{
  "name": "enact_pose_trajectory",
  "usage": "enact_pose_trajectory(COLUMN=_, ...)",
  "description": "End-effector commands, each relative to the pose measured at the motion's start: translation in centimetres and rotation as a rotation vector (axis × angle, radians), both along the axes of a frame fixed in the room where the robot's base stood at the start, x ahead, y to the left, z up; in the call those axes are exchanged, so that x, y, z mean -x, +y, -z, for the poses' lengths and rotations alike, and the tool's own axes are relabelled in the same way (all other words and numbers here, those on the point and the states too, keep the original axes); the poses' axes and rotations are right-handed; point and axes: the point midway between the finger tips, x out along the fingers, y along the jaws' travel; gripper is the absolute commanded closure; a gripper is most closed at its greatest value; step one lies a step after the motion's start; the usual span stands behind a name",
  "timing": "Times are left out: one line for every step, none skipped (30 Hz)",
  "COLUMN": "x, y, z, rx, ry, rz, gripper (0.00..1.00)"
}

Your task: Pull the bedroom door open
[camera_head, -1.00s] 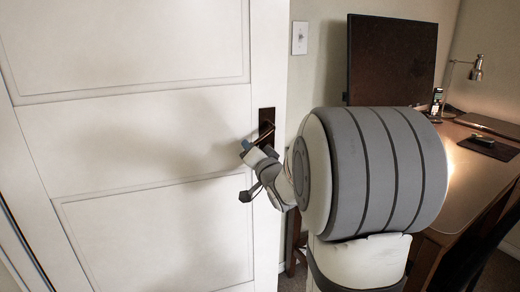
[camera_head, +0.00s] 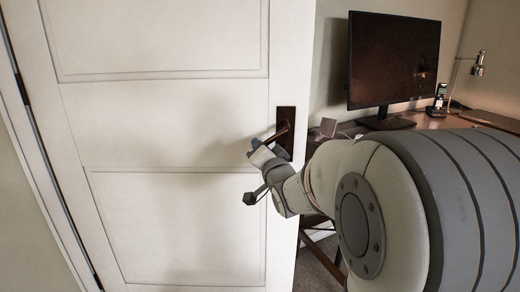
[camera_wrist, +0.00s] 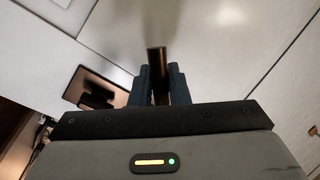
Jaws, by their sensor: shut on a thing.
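The white panelled door (camera_head: 165,130) fills the left and middle of the head view. Its hinge side is at the left, and its free edge is at the right, with the desk area showing directly beyond it. A dark bronze handle plate (camera_head: 287,118) with a lever sits near the free edge. My gripper (camera_head: 259,147) is at the lever. In the wrist view, the blue fingers of my gripper (camera_wrist: 160,84) are shut on either side of the dark lever (camera_wrist: 156,65). The handle plate (camera_wrist: 96,90) shows left of the fingers. My arm hides part of the door edge.
Beyond the door edge stands a wooden desk (camera_head: 425,119) with a dark monitor (camera_head: 392,60), a phone on a stand (camera_head: 439,98) and a lamp (camera_head: 478,68). A door frame (camera_head: 30,125) and wall are at the far left. A strip of dark floor shows below the desk.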

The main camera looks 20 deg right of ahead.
Motion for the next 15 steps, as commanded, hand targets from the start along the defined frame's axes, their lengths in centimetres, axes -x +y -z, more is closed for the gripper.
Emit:
enact_pose_trajectory(x=0.04, y=-0.22, z=0.29, rx=-0.006, ry=0.006, rz=0.006, gripper=1.0)
enact_pose_trajectory(x=0.04, y=-0.21, z=0.29, rx=-0.007, ry=0.006, rz=0.006, gripper=1.0)
enact_pose_trajectory(x=0.04, y=-0.19, z=0.31, rx=-0.007, ry=0.006, rz=0.006, gripper=1.0)
enact_pose_trajectory(x=0.04, y=-0.18, z=0.31, rx=-0.007, ry=0.006, rz=0.006, gripper=0.84)
enact_pose_trajectory(x=0.03, y=-0.17, z=0.31, rx=-0.007, ry=0.006, rz=0.006, gripper=0.81)
enact_pose_trajectory(x=0.03, y=-0.15, z=0.31, rx=-0.007, ry=0.006, rz=0.006, gripper=0.78)
enact_pose_trajectory(x=0.02, y=-0.13, z=0.3, rx=-0.007, ry=0.006, rz=0.004, gripper=0.76)
enact_pose_trajectory(x=0.02, y=-0.1, z=0.28, rx=-0.006, ry=0.006, rz=0.004, gripper=0.73)
enact_pose_trajectory(x=0.01, y=-0.08, z=0.26, rx=-0.006, ry=0.006, rz=0.004, gripper=0.7)
enact_pose_trajectory(x=0.01, y=-0.06, z=0.26, rx=-0.006, ry=0.005, rz=0.003, gripper=0.68)
enact_pose_trajectory(x=0.01, y=-0.05, z=0.25, rx=-0.005, ry=0.005, rz=0.003, gripper=0.65)
enact_pose_trajectory(x=0.0, y=-0.02, z=0.23, rx=-0.005, ry=0.004, rz=0.002, gripper=0.65)
enact_pose_trajectory(x=0.0, y=-0.01, z=0.23, rx=-0.005, ry=0.005, rz=0.002, gripper=0.65)
enact_pose_trajectory(x=0.0, y=0.01, z=0.22, rx=-0.005, ry=0.005, rz=0.002, gripper=0.65)
enact_pose_trajectory(x=0.0, y=0.02, z=0.22, rx=-0.004, ry=0.004, rz=0.001, gripper=0.65)
